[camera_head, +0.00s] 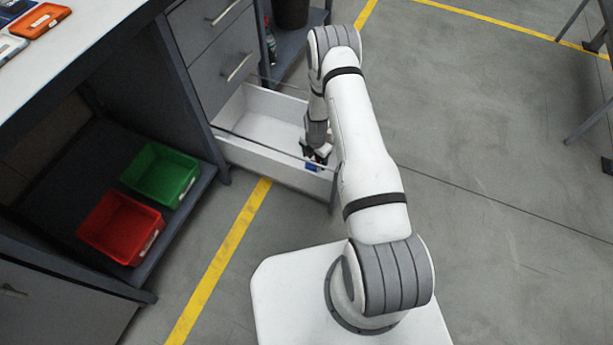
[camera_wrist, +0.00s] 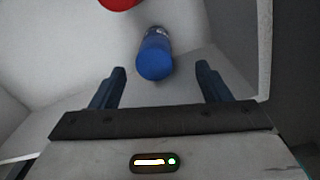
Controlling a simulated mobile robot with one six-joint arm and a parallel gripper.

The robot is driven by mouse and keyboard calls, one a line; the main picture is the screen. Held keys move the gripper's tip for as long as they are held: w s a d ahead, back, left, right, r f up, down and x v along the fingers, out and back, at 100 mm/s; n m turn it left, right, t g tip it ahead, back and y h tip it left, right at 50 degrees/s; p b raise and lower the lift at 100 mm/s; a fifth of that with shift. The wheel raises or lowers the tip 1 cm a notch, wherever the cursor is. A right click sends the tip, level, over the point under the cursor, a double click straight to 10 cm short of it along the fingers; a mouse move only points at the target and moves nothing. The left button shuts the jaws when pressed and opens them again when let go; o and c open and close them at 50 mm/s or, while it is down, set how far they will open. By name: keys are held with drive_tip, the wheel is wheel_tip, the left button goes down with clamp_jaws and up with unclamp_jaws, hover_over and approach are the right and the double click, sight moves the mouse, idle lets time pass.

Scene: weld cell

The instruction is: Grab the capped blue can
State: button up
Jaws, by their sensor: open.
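The capped blue can (camera_wrist: 155,55) lies or stands inside a white drawer, just beyond my fingertips in the wrist view; its blue end faces the camera. In the head view a small patch of blue (camera_head: 312,166) shows at my gripper, mostly hidden by it. My gripper (camera_wrist: 161,75) is open, with one dark finger on each side of the can's line and nothing between them. In the head view my gripper (camera_head: 318,152) reaches down into the open drawer (camera_head: 262,158).
A red object (camera_wrist: 118,3) is at the top edge of the wrist view, near the can. Drawer walls stand close around my gripper. A red bin (camera_head: 121,228) and a green bin (camera_head: 160,175) sit on a low shelf to the left.

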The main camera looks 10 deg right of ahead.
sight(311, 169)
drive_tip(key=f+b, duration=0.1)
drive_tip(key=f, duration=0.1)
drive_tip(key=f+b, duration=0.1)
drive_tip(key=f, duration=0.2)
drive_tip(key=a+f+b, duration=0.1)
drive_tip(key=f, duration=0.2)
drive_tip(key=shift+w+f, duration=0.2)
drive_tip(key=shift+r, duration=0.1)
drive_tip(key=shift+c, duration=0.5)
drive_tip(key=c, duration=1.1)
